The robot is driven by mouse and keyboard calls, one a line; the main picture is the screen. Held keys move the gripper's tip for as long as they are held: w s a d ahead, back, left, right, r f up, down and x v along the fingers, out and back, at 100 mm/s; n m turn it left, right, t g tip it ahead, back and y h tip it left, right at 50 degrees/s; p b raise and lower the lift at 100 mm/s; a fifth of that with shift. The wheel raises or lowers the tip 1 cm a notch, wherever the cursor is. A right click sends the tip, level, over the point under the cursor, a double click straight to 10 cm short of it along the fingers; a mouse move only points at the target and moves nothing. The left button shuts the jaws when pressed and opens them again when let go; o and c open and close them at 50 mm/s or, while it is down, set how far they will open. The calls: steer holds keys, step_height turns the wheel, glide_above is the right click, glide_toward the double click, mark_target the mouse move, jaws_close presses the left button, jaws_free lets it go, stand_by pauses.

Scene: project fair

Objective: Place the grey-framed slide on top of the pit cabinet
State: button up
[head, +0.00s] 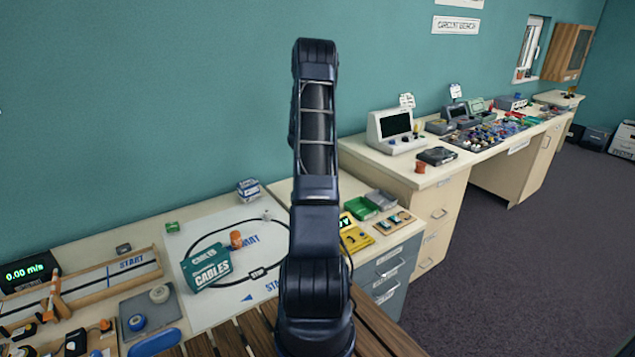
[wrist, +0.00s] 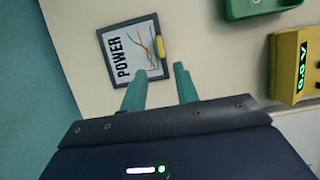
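The grey-framed slide (wrist: 115,56) shows in the wrist view, with a white face, the word POWER, a coloured graph and a yellow tab on its edge. It appears to lie flat on a cream top. My gripper (wrist: 160,70) is open, with its two teal fingers apart. The left fingertip overlaps the slide's lower edge in the picture; the right one is just beyond its corner. I cannot tell the height gap. In the head view, the grey-drawered cabinet (head: 388,272) with a cream top stands right of my arm. The slide is not visible there, probably hidden by my arm.
Green trays (head: 360,207) and a yellow meter (head: 354,236) stand on the cabinet top, also right of the slide in the wrist view. A green CABLES box (head: 207,271) lies on the track board at left. The teal wall is close behind.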

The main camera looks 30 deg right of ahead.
steer(key=s+a+r+m+t, duration=0.1)
steer(key=s+a+r+m, duration=0.4)
steer(key=a+r, duration=0.75)
steer(key=s+a+r+m+t, duration=0.1)
steer(key=s+a+r+m, duration=0.2)
steer(key=s+a+r, duration=0.9)
steer(key=s+a+r+m+t+y, duration=0.1)
steer(key=s+a+r+m, duration=0.3)
steer(key=s+a, duration=0.5)
steer(key=s+a+r+m+t+y, duration=0.1)
steer(key=s+a+r+m+y, duration=0.2)
steer(key=s+a, duration=0.6)
steer(key=s+r+m, duration=0.2)
steer(key=s+m, duration=0.1)
steer(key=s, duration=0.2)
steer(key=shift+s+a+t+y, duration=0.2)
steer(key=shift+s+t+y, duration=0.1)
steer(key=shift+s, duration=0.05)
